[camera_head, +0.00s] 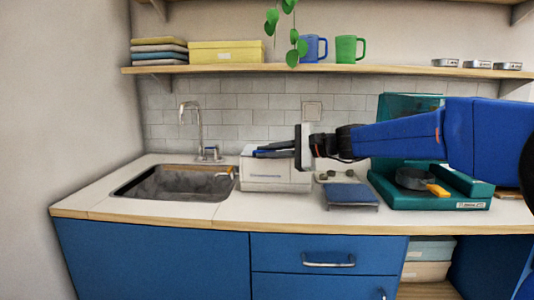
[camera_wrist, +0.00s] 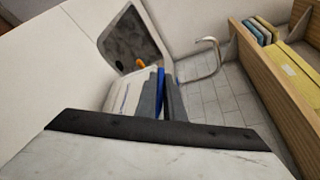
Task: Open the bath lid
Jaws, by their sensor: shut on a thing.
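The bath looks to be the white box (camera_head: 275,180) on the counter, right of the sink; its pale side also shows in the wrist view (camera_wrist: 122,92). My gripper (camera_head: 262,151) reaches in from the right over the top of this box, its fingers pointing left. In the wrist view the dark fingers (camera_wrist: 160,92) are closed around a blue bar (camera_wrist: 161,88), which looks like the lid's handle. My gripper and wrist cover much of the box top, so I cannot tell how far the lid is raised.
The sink (camera_head: 175,181) with its tap (camera_head: 198,125) lies left of the box. An orange-handled thing (camera_head: 222,175) is at the sink's right edge. A blue-topped scale-like device (camera_head: 350,194) and a teal machine (camera_head: 405,192) stand to the right. A wooden shelf (camera_head: 330,68) runs above.

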